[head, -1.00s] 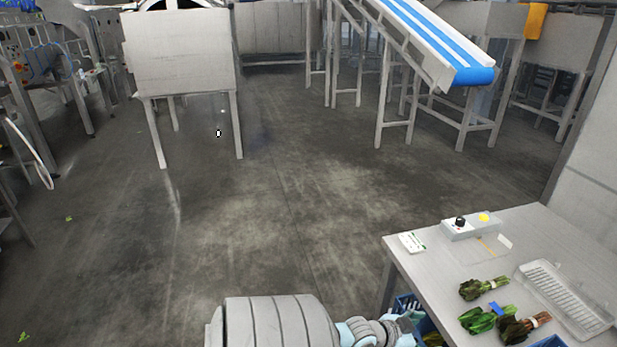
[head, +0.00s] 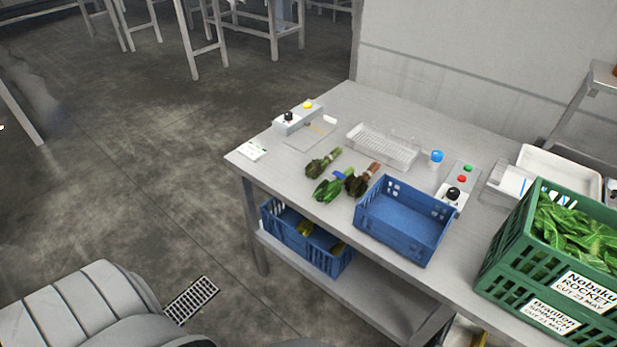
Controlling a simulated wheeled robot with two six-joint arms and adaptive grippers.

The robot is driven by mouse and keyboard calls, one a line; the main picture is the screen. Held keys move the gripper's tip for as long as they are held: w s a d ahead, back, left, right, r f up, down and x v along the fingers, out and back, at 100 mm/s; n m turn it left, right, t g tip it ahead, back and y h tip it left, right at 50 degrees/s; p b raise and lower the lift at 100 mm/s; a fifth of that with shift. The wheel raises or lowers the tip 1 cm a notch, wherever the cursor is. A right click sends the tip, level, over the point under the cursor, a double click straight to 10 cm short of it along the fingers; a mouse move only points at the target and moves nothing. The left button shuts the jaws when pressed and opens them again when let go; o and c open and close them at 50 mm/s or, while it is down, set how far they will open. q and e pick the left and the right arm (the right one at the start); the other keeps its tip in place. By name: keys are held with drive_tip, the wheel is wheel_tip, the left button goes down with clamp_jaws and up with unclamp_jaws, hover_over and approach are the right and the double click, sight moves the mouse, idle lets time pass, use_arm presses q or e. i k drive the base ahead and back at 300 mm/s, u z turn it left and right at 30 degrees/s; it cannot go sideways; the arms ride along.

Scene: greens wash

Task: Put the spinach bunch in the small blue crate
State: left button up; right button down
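Three leafy bunches lie close together on the metal table. One is dark green with a pale band (head: 322,163), one is brighter green with a blue band (head: 329,189), and one is dark with reddish stems (head: 358,183). I cannot tell for certain which is spinach. A small blue crate (head: 392,239) stands on the table just right of the bunches and looks empty. Another blue crate (head: 322,254) sits on the lower shelf with some greens in it. Neither gripper shows in the head view.
A large green crate of leaves (head: 510,249) stands at the right of the table (head: 466,277). A scale (head: 299,118), a clear tray (head: 384,147), a blue-capped bottle (head: 436,160) and a button box (head: 458,185) stand behind. Open floor lies left, with a drain grate (head: 191,300).

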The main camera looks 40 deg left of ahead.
sight(400, 225)
drive_tip(key=u, duration=2.4)
drive_tip(key=i, duration=3.45)
drive_tip(key=z, duration=5.25)
